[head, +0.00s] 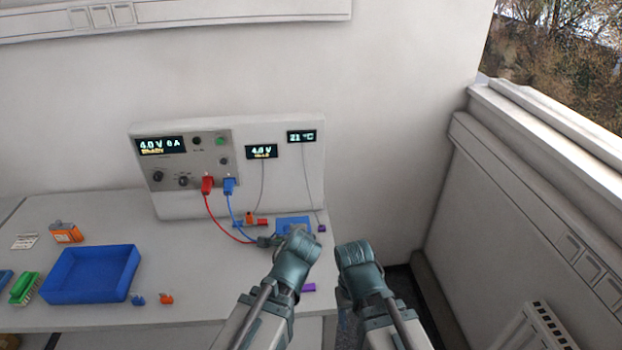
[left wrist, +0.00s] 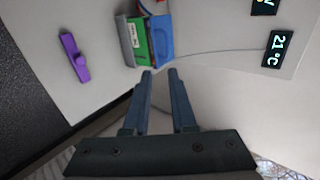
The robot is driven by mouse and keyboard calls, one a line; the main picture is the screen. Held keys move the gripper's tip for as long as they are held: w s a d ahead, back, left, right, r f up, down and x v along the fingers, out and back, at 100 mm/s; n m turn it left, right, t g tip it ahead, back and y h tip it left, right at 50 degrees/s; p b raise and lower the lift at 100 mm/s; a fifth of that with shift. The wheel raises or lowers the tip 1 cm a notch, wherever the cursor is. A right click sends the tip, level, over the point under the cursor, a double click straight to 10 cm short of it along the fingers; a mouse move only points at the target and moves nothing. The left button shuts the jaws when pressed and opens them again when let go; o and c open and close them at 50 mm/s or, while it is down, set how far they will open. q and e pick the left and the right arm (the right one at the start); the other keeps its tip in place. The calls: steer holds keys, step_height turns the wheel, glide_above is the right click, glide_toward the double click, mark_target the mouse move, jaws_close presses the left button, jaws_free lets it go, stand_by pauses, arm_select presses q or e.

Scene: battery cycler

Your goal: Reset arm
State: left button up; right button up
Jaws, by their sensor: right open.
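My left gripper (left wrist: 161,74) shows in the left wrist view with two slim dark fingers apart and nothing between them. Beyond their tips a block with grey, green and blue parts (left wrist: 146,40) sits on the table; whether the tips touch it I cannot tell. A blue holder (head: 290,224) lies just behind my left wrist.
The cycler (head: 230,165) stands at the table's back, with red (head: 207,186) and blue (head: 229,187) plugs and cables. A purple piece (head: 308,287) lies near the right edge.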

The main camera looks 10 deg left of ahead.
arm_select(q)
steer(key=s+d+f+n+g+b, duration=0.2)
steer(key=s+f+n+g, duration=0.3)
steer(key=s, duration=0.4)
steer(key=s+d+f+n+g+b, duration=0.2)
steer(key=s+f+n+g, duration=0.3)
steer(key=s+f+n, duration=0.2)
steer(key=shift+s+d+h, duration=0.15)
steer(key=shift+s+h, duration=0.25)
steer(key=shift+s, duration=0.65)
stand_by(0.5)
